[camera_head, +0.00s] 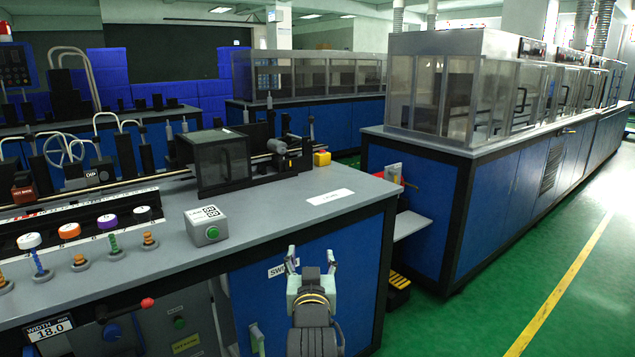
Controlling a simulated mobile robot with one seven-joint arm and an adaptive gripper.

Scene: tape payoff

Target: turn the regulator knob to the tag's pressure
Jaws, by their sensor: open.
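My gripper (311,262) is in the lower middle, in front of the blue bench front. Its two fingers point up and are apart, with nothing between them. A dark blue round knob (112,331) shows at the lower left on the bench front, well left of my gripper; it may be the regulator knob, but I cannot be sure. No gauge dial is clearly visible here. A white card (330,197) lies on the bench top; its print is too small to read. I cannot tell whether it is the pressure tag.
The grey bench top (270,222) carries a grey box with a green button (206,226) and several coloured-top spools (69,231). Green floor (480,320) is clear at right.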

